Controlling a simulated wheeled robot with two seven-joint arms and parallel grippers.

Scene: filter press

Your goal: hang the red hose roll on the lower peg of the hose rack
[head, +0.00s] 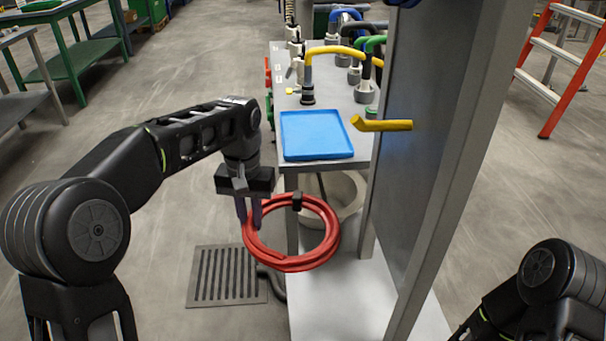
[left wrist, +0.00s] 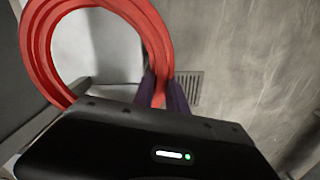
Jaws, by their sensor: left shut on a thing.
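The red hose roll (head: 327,250) hangs in the air in the head view, a coiled ring with a black clip at its top. My left gripper (head: 250,220) is shut on its left side. The left wrist view also shows the roll (left wrist: 40,50) with the fingers (left wrist: 160,90) at its edge. A yellow peg (head: 385,125) with an upturned tip sticks out leftward from the grey upright panel (head: 435,130), which I take for the hose rack. The peg is higher in the picture and to the right of the roll, apart from it. My right gripper is out of view.
A blue tray (head: 315,135) lies on the grey bench, with pipes and valves (head: 307,92) behind it. A pale bucket (head: 343,190) stands below, partly behind the roll. A floor grate (head: 225,275) is at lower left. An orange ladder (head: 567,85) stands at right.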

